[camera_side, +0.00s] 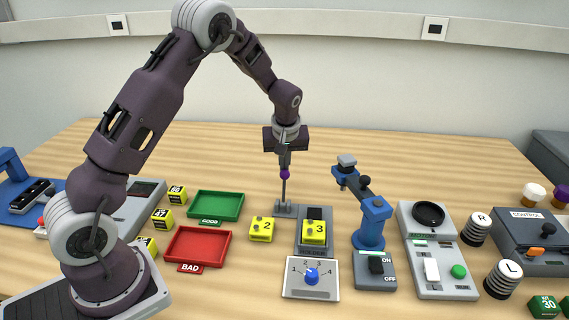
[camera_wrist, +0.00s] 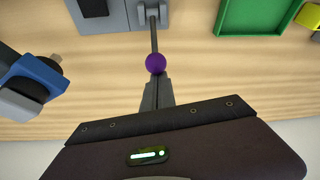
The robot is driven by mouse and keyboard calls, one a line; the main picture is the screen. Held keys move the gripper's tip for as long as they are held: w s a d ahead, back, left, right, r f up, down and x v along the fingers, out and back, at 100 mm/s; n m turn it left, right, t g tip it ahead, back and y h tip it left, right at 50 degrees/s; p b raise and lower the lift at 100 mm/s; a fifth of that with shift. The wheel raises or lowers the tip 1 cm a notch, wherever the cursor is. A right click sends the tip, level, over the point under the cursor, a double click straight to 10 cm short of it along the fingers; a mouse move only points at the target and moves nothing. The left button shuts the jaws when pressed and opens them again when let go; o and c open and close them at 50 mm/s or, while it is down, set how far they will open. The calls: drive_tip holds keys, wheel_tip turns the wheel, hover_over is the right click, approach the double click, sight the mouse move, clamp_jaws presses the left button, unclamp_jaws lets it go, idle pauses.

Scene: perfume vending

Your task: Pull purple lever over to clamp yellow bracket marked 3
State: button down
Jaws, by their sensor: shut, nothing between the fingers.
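The purple lever knob (camera_side: 285,174) tops a thin grey rod that stands about upright from a grey hinge base (camera_side: 285,209). In the wrist view the knob (camera_wrist: 155,63) lies right at the fingertips, with the rod (camera_wrist: 154,32) running beyond it. My gripper (camera_side: 284,168) points down over the lever; its fingers (camera_wrist: 157,82) are shut with nothing between them. I cannot tell whether they touch the knob. The yellow bracket marked 3 (camera_side: 314,232) sits in the grey holder (camera_side: 314,250), right of the lever base.
A yellow bracket marked 2 (camera_side: 262,229) lies left of the holder. A blue post device (camera_side: 371,220) stands to the right, and it shows at left in the wrist view (camera_wrist: 38,75). Green (camera_side: 216,206) and red (camera_side: 199,247) trays lie left. A blue-knob dial (camera_side: 312,276) is in front.

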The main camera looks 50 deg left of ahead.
drive_tip(key=shift+s+d+r+t, duration=0.1)
drive_tip(key=shift+s+d+t, duration=0.1)
drive_tip(key=shift+t, duration=0.1)
drive_tip(key=shift+s+d+r, duration=0.4)
drive_tip(key=shift+s+d, duration=0.15)
drive_tip(key=shift+d, duration=0.05)
drive_tip(key=shift+s+d+r, duration=0.2)
drive_tip(key=shift+s+d, duration=0.4)
drive_tip(key=shift+s, duration=0.05)
drive_tip(key=shift+s+d+r, duration=0.15)
drive_tip(key=shift+s+d, duration=0.45)
drive_tip(key=shift+r, duration=0.1)
drive_tip(key=shift+r, duration=0.7)
